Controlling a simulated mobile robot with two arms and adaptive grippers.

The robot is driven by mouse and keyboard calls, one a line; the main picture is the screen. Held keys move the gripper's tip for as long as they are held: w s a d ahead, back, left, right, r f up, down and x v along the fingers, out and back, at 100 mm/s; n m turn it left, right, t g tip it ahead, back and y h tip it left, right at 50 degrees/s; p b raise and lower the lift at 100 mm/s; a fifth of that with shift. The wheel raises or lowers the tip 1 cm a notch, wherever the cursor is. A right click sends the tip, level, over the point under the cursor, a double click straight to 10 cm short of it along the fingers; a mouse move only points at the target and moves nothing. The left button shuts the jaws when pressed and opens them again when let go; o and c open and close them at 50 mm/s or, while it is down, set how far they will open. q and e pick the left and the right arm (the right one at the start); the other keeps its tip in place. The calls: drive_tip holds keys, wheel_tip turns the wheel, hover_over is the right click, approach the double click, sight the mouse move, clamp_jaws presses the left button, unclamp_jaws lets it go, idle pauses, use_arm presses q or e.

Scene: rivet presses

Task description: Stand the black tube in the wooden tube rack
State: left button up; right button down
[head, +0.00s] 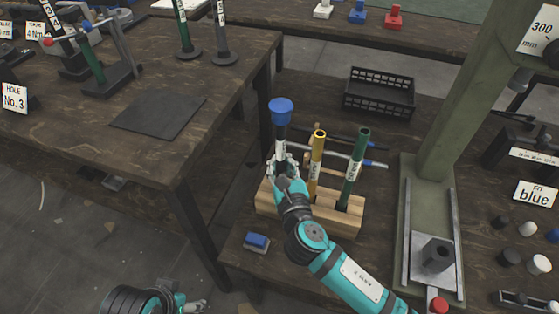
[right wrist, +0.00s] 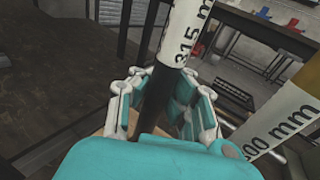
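The black tube (head: 280,132) has a blue cap on top and a white label; it also shows in the right wrist view (right wrist: 153,108). It stands about upright at the left end of the wooden tube rack (head: 347,222). My right gripper (head: 282,168) is shut around its lower part; in the right wrist view (right wrist: 163,88) the pads lie against both sides. The gripper hides the tube's foot, so I cannot tell how deep it sits. A yellow tube (head: 317,160) and a green tube (head: 354,168) stand in the rack. My left gripper (head: 195,304) is at the bottom edge, mostly cut off.
A blue block (head: 257,243) lies in front of the rack. A black crate (head: 380,95) is behind it. A green press column (head: 440,130) with a metal base rises at the right. Another table (head: 150,150) with a dark mat stands at the left across a gap.

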drive_tip(key=shift+f+b, duration=0.7)
drive_tip(key=shift+f, duration=0.35)
drive_tip(key=c, duration=1.4)
unclamp_jaws()
drive_tip(key=v, duration=1.2)
drive_tip(key=shift+d, duration=0.1)
